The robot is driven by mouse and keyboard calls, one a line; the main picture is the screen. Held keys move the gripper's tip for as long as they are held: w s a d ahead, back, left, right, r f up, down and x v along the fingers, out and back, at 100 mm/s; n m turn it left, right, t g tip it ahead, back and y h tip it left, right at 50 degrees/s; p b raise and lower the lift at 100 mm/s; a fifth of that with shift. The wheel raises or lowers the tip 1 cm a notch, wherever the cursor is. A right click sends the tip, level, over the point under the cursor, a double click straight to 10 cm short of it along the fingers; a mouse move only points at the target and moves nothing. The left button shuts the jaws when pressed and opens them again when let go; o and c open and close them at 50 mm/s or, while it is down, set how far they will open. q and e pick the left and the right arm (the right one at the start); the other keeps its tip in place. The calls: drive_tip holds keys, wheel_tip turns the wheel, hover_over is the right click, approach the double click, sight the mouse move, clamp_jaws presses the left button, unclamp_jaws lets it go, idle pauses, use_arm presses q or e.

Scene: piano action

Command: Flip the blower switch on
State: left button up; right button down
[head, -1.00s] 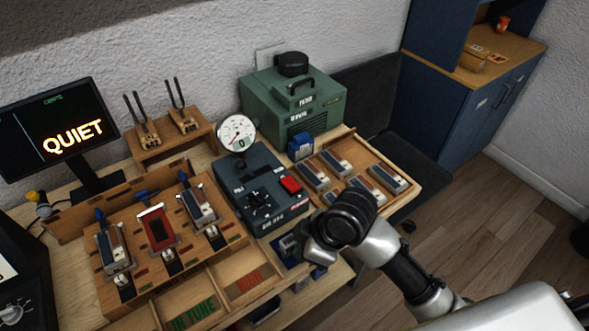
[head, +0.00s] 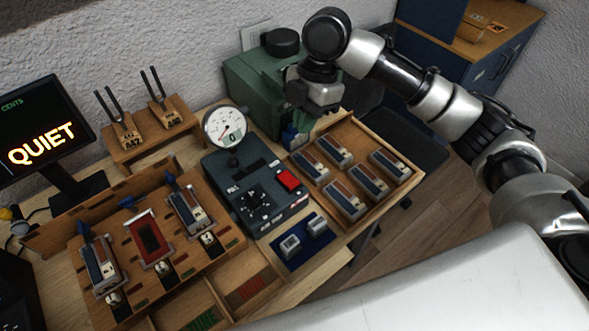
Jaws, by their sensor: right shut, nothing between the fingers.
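The green machine (head: 248,88) with a black cap stands at the back of the bench. My right gripper (head: 300,108) is in front of its right part, pointing down, and hides most of its front. The jaws look shut and hold nothing. A small blue box (head: 291,136) at the foot of the machine shows just below the gripper, partly covered. A dark grey console (head: 255,195) stands in front, with a black knob, a dial gauge (head: 225,127) and a red rocker switch (head: 289,180). I cannot read which switch is labelled for the blower. My left gripper is out of view.
A wooden tray (head: 398,191) with several reed blocks lies right of the console. A blue pad (head: 294,254) holds two small grey pieces. Tuning forks (head: 118,120), a reed rack (head: 190,256) and a screen reading QUIET (head: 38,125) are at left.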

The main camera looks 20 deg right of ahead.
drive_tip(key=p, duration=0.2)
approach(293, 183)
drive_tip(key=x, duration=0.5)
drive_tip(key=shift+s+a+f, duration=0.1)
drive_tip(key=shift+s+a, duration=0.05)
drive_tip(key=shift+a, duration=0.25)
drive_tip(key=shift+s+f+p, duration=0.1)
drive_tip(key=shift+f+p, duration=0.2)
drive_tip(key=shift+f, duration=0.55)
drive_tip(key=shift+s+d+f, duration=0.1)
drive_tip(key=shift+f, duration=0.2)
drive_tip(key=shift+w+a+r+p, duration=0.1)
drive_tip(key=shift+w+r+p, duration=0.1)
drive_tip(key=shift+w, duration=0.2)
drive_tip(key=shift+w+a+r+p, duration=0.1)
drive_tip(key=shift+w+a+p, duration=0.1)
drive_tip(key=shift+w, duration=0.15)
drive_tip(key=shift+r, duration=0.1)
